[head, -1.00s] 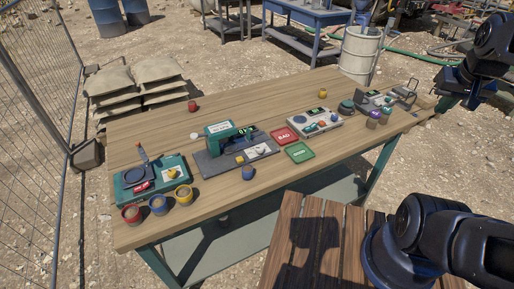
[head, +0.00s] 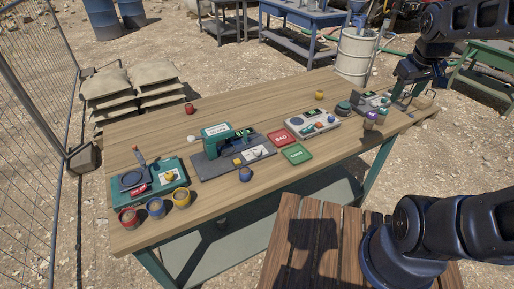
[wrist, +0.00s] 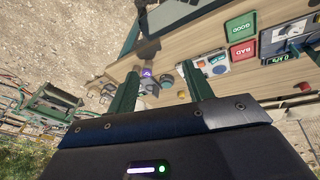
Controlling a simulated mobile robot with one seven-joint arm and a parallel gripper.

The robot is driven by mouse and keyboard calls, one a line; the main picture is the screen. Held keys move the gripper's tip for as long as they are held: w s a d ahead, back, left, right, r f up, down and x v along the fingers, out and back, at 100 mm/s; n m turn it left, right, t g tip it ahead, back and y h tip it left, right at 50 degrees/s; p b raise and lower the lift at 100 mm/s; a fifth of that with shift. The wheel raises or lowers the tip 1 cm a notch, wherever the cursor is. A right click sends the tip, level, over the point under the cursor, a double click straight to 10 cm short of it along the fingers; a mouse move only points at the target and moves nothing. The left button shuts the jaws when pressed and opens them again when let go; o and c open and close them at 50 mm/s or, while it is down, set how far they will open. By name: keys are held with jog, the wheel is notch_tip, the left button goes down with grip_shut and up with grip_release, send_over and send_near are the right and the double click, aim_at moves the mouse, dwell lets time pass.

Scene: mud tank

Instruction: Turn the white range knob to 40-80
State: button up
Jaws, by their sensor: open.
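A teal press-like tester (head: 222,140) with a small display stands mid-table; its white panel (head: 258,153) carries small light controls. A grey control box (head: 311,124) with a display and coloured knobs stands right of it; it also shows in the wrist view (wrist: 214,62). A smaller grey unit (head: 371,102) stands at the right end. I cannot tell which control is the white range knob, and no range marks are readable. My gripper (wrist: 160,70) is open and empty, its fingers wide apart. In the head view it is above the table's right end (head: 397,92).
The red BAD tray (head: 283,137) and green GOOD tray (head: 297,154) lie between the tester and control box. A teal unit (head: 148,182) and several coloured pots stand at left. A purple-topped pot (head: 371,115) stands at right. The table's back strip (head: 250,105) is mostly clear.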

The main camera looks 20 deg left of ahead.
jog(key=w+a+f+n, duration=0.3)
jog(key=w+a+n, duration=0.25)
jog(key=a, duration=0.45)
jog(key=n+g, duration=0.4)
jog(key=n, duration=1.2)
send_near(257, 150)
notch_tip(257, 150, down, 8)
jog(key=shift+s+f, duration=0.1)
jog(key=shift+f, duration=0.15)
jog(key=c, duration=1)
